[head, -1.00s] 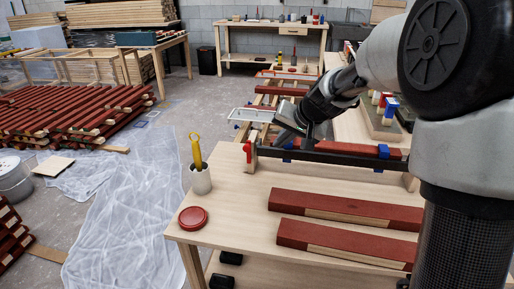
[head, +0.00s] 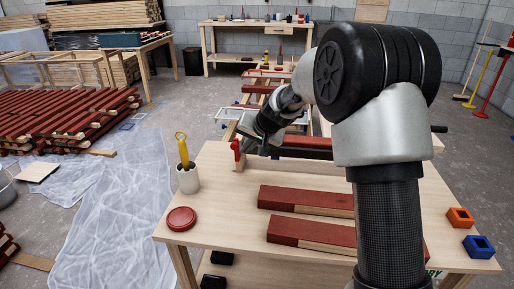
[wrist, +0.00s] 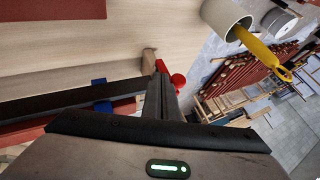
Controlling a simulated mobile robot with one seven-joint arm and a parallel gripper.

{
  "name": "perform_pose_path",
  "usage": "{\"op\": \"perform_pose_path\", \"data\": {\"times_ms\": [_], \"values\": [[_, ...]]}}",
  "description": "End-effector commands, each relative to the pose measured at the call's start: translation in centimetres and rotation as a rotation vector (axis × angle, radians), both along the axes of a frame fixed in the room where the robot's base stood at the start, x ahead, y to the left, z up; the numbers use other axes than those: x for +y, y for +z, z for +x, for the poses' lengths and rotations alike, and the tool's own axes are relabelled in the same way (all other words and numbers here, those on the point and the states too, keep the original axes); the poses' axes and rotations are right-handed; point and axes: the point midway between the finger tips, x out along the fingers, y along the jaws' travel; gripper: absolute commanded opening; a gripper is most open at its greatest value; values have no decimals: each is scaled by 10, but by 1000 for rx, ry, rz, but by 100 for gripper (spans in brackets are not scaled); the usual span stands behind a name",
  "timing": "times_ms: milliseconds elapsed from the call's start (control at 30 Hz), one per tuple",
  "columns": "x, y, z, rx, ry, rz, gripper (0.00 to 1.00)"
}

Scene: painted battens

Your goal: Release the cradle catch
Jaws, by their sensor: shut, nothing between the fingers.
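The red catch (head: 236,149) stands at the left end of the cradle, by a wooden post. The cradle's dark bar (head: 305,154) runs along the far side of the bench, with a red batten (head: 308,140) behind it. In the wrist view the red catch (wrist: 178,80) shows just beyond my fingertips, partly hidden by them. My gripper (wrist: 160,82) is shut and empty, close beside the catch. I cannot tell whether they touch. In the head view my gripper (head: 258,142) is just right of the catch, over the bar's left end.
Two part-painted battens (head: 310,202) lie on the bench (head: 215,215). A white cup (head: 188,180) with a yellow-handled tool and a round red lid (head: 181,219) stand at the left.

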Motion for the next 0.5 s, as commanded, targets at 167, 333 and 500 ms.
{"op": "perform_pose_path", "data": {"times_ms": [167,333,500], "values": [[8,1,3,1,-1,0,0],[8,1,4,1,-1,0,0],[8,2,3,1,-2,-1,0]]}}
